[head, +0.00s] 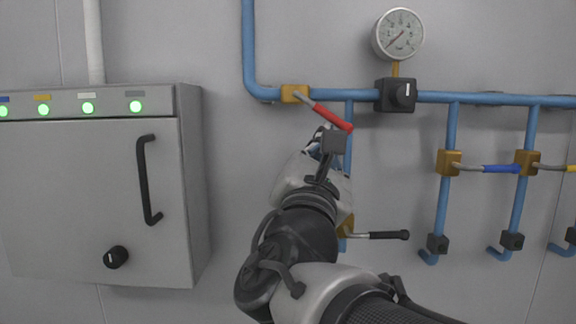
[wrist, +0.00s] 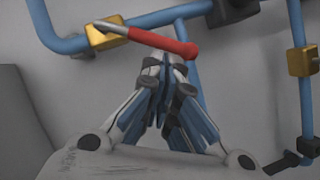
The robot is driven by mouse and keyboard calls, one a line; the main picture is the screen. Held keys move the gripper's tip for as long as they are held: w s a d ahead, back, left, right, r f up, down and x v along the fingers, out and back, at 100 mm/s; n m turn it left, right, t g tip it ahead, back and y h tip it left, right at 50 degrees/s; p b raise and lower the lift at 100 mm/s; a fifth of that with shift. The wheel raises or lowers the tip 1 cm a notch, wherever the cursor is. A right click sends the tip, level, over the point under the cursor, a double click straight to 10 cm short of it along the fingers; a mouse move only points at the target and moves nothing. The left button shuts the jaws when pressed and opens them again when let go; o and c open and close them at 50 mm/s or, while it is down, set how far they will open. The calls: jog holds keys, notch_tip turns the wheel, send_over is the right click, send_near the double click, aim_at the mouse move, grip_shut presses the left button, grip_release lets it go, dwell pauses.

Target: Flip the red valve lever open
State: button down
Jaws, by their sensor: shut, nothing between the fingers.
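The red valve lever (head: 332,117) slants down to the right from a brass valve (head: 294,93) on the horizontal blue pipe. In the wrist view the red lever (wrist: 165,43) crosses just beyond the fingertips, with its brass valve (wrist: 106,36) at upper left. My gripper (head: 326,134) is just below the lever, its fingers largely hidden by my own wrist in the head view. In the wrist view my gripper (wrist: 164,66) has its fingertips together and empty, right under the red lever. I cannot tell whether they touch it.
A grey cabinet (head: 90,200) with green lights stands at left. A black-handled lever (head: 385,235) sits lower, beside my wrist. Blue-handled (head: 500,169) and yellow-handled (head: 571,169) levers are at right.

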jog(key=shift+d+r+b, duration=1.05)
jog(key=shift+d+b, duration=0.05)
jog(key=shift+d, duration=0.2)
jog(key=shift+s+d+r+b, duration=0.1)
jog(key=shift+d+r+b, duration=0.3)
jog(key=shift+r, duration=0.35)
jog(key=b, duration=0.5)
send_near(340, 127)
notch_tip(340, 127, down, 3)
jog(key=d, duration=0.3)
jog(key=shift+a+f, duration=0.1)
jog(key=shift+f, duration=0.15)
